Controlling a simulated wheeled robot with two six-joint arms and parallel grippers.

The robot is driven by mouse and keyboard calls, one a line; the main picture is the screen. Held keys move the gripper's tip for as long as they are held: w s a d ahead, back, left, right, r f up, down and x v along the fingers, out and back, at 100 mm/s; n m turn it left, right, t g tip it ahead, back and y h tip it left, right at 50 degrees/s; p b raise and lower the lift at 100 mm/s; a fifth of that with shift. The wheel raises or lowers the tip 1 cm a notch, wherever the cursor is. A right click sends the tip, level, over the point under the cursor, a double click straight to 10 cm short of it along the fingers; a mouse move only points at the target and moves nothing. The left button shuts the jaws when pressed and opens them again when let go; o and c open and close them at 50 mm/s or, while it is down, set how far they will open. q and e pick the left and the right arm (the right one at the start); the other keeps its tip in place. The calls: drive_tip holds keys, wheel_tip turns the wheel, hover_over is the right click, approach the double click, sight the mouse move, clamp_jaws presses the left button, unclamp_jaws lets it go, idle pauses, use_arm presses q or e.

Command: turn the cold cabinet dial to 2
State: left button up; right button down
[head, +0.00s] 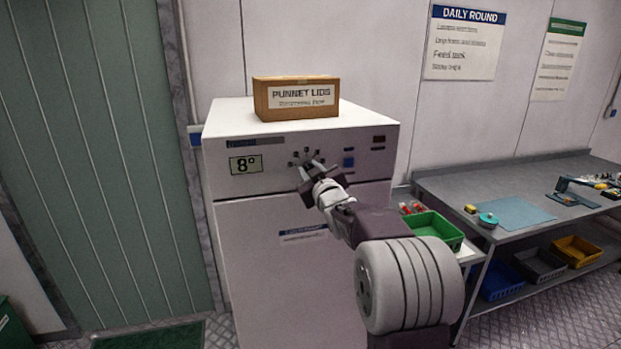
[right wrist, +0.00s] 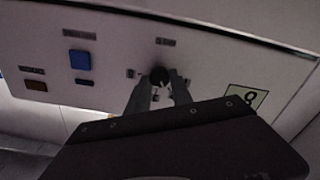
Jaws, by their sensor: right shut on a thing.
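The white cold cabinet (head: 270,260) stands against the wall, with its control panel along the top of its front. Its display (head: 245,164) reads 8° in the head view. The dark round dial (right wrist: 159,77) sits on the panel with small marks around it. My right gripper (head: 310,170) is at the panel, its fingers shut on the dial. In the right wrist view the two fingers (right wrist: 158,88) lie on either side of the dial. The dial is mostly hidden in the head view, and I cannot read its setting. My left gripper is not in view.
A cardboard box (head: 297,100) marked PUNNET LIDS sits on top of the cabinet. A blue button (right wrist: 79,61) is on the panel beside the dial. A green tray (head: 433,231) and a metal bench (head: 530,180) stand to the right. A ribbed grey door (head: 100,150) is at left.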

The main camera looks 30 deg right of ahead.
drive_tip(key=shift+n, duration=0.4)
drive_tip(key=c, duration=1.1)
unclamp_jaws()
drive_tip(key=shift+c, duration=0.2)
drive_tip(key=b+v, duration=0.2)
drive_tip(key=v, duration=0.7)
drive_tip(key=shift+b, duration=0.4)
drive_tip(key=shift+w, duration=0.1)
